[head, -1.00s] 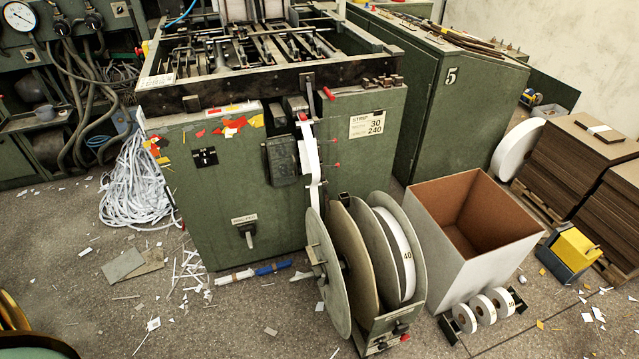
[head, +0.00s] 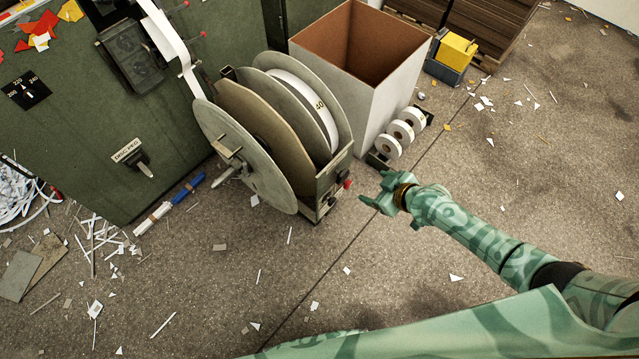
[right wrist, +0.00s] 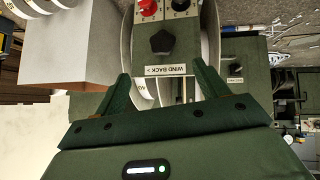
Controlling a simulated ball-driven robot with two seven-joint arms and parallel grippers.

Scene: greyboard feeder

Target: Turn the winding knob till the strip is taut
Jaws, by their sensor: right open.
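The winding knob is a black lobed knob (right wrist: 161,42) above a "WIND BACK" label (right wrist: 165,70) on the reel stand's end panel, in the right wrist view. My right gripper (head: 372,190) is open and empty, just off that end of the stand. In the right wrist view its fingers (right wrist: 161,76) point toward the panel, spread either side of the label and short of the knob. The white strip (head: 177,45) runs from the green machine down to the reel (head: 302,98); I cannot tell how tight it is. My left gripper is out of view.
A red knob (right wrist: 147,8) and another black knob (right wrist: 181,5) sit close to the winding knob. An open box (head: 363,95) and several small white rolls (head: 400,132) stand behind my gripper. Paper scraps litter the otherwise open floor at right.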

